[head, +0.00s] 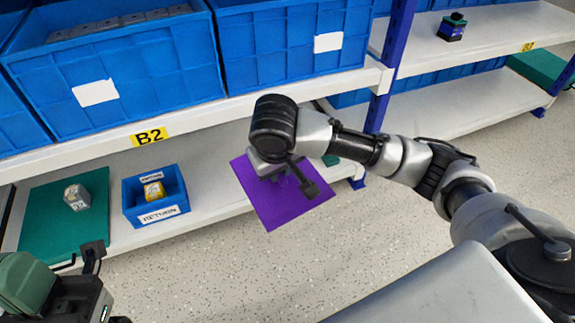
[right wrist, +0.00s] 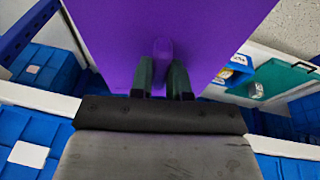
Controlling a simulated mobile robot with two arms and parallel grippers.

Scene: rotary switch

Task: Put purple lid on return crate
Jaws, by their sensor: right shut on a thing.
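The purple lid (head: 272,207) is a flat square plate held off the shelf, to the right of the return crate. My right gripper (right wrist: 163,80) is shut on the lid's raised handle (right wrist: 163,50). The return crate (head: 160,214) is a small open blue box with RETURN labels, and a yellow item (head: 154,190) lies in it. The crate also shows at the right of the right wrist view (right wrist: 236,66). Part of what looks like my left gripper (head: 65,297) is at the bottom left corner; its fingertips cannot be made out.
The crate stands on the lower white shelf (head: 226,190), next to a green mat (head: 40,205) with a grey item (head: 77,197). A blue post (head: 389,65) stands to the right.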

